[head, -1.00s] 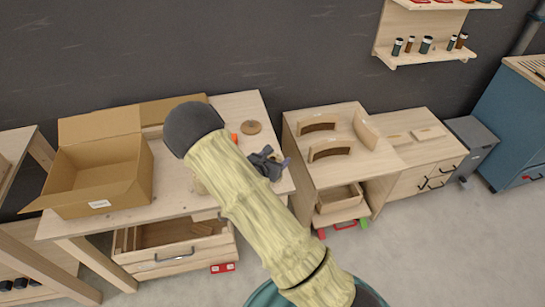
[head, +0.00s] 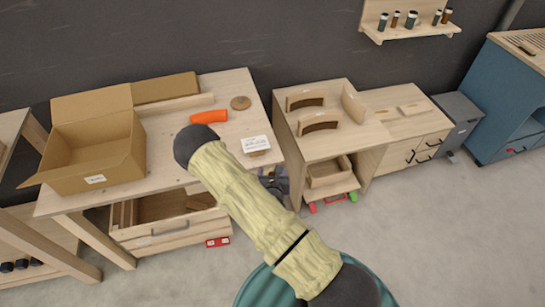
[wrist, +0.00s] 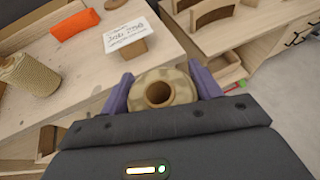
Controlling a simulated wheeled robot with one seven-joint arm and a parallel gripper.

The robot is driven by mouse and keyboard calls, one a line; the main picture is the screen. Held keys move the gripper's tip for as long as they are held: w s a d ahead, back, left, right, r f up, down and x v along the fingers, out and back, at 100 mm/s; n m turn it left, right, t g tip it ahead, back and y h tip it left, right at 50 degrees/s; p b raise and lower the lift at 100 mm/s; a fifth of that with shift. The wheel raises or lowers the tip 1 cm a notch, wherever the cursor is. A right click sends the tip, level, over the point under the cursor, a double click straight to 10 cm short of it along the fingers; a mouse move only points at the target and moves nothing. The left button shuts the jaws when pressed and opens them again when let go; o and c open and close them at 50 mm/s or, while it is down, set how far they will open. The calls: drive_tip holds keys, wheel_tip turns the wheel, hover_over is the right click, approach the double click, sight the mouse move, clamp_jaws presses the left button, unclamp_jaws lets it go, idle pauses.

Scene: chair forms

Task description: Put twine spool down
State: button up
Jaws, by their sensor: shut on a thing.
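My gripper (wrist: 163,92) is shut on a round, beige, mottled thing with a hollow centre, which I take as the twine spool (wrist: 180,84). Its purple fingers press it from both sides, and I look down into its hole. In the head view my gripper (head: 274,183) is small and partly behind my arm, beside the front right corner of the wooden table (head: 172,190). The spool cannot be made out there. In the wrist view it appears past the table's edge, apart from the tabletop. A ribbed tan cylinder (wrist: 17,80) stands on the table at the left.
A white card on a wooden block (head: 255,144) stands near the table's right edge. An open cardboard box (head: 95,157) fills the left. A cabinet (head: 330,140) stands to the right.

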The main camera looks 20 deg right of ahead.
drive_tip(key=s+a+f+n+y, duration=0.2)
drive_tip(key=s+f+n+y, duration=0.1)
drive_tip(key=s+f, duration=0.3)
drive_tip(key=shift+s+f+t+y, duration=0.15)
drive_tip(key=shift+s+t+y, duration=0.15)
drive_tip(key=shift+t, duration=0.1)
drive_tip(key=shift+w, duration=0.1)
